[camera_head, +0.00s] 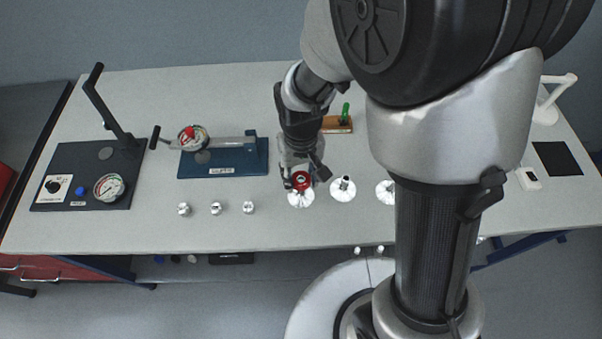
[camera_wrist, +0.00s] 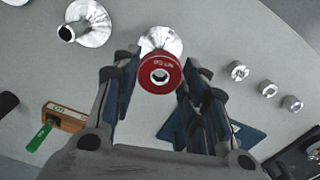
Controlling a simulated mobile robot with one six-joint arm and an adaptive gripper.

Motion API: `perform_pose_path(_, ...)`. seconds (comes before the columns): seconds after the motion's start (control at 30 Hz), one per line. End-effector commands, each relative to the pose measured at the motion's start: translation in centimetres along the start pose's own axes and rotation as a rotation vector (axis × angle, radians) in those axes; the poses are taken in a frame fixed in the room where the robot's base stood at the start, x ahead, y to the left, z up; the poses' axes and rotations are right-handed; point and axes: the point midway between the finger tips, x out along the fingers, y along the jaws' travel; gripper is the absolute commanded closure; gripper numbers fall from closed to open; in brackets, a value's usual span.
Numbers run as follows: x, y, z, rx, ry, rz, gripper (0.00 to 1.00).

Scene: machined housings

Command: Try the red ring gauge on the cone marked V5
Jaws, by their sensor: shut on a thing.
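The red ring gauge (camera_head: 301,181) is between the fingers of my gripper (camera_head: 300,176), which is shut on it. In the wrist view the red ring (camera_wrist: 147,81) has white lettering and an open bore. A silvery cone (camera_head: 301,199) on a round flared base is directly below the ring in the head view. In the wrist view this cone (camera_wrist: 161,40) is partly hidden behind the ring. I cannot tell whether the ring touches the cone. A second cone (camera_head: 343,188) and a third cone (camera_head: 385,191) stand to the right. No V5 mark is readable.
Several small metal parts (camera_head: 216,208) stand in a row to the left. A blue fixture (camera_head: 225,164) with a dial and a black lever stand (camera_head: 80,180) are farther left. A wooden block with a green handle (camera_head: 345,115) is behind. My arm hides part of the table's right.

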Motion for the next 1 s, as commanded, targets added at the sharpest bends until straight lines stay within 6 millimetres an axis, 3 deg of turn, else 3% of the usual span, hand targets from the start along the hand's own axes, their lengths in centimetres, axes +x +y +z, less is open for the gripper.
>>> perform_pose_path(1.0,1.1,0.0,0.0,0.000,0.000,0.000,0.88)
